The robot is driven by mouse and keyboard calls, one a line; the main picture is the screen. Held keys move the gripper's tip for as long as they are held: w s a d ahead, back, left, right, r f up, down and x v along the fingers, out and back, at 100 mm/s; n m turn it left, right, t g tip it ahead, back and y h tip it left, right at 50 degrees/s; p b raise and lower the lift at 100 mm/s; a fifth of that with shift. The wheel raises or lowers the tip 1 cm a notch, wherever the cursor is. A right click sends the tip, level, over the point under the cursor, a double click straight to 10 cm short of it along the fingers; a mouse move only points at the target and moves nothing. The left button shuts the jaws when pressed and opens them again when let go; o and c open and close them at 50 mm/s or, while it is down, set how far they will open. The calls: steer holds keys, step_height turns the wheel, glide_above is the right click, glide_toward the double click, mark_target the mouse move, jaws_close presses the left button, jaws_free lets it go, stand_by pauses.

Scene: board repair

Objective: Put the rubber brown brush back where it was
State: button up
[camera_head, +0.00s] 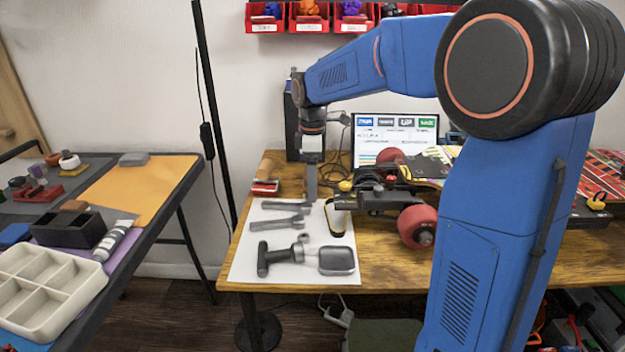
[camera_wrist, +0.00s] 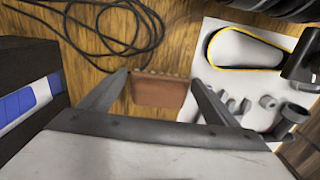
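A brown rectangular block, which looks like the rubber brush (camera_wrist: 158,92), shows between the two fingers of my gripper (camera_wrist: 160,78) in the wrist view. The fingers stand about the block's width apart, with their tips close to its far corners. I cannot tell whether they press on it or whether it rests on the table. In the head view my gripper (camera_head: 311,192) points down over the back left of the wooden table, and no brown block shows at its tips. A white sheet with grey tools (camera_head: 280,222) lies in front of it.
A black box (camera_wrist: 28,90) with blue and white stands close on the left in the wrist view. Black cables (camera_wrist: 100,25) lie on the wood. A skateboard with red wheels (camera_head: 417,226) is to the right. A brown item (camera_head: 268,168) sits left of my gripper.

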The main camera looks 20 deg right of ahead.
steer(key=shift+r, duration=0.1)
step_height(320, 180, up, 12)
steer(key=shift+r, duration=0.1)
stand_by(0.7)
steer(key=shift+s, duration=0.1)
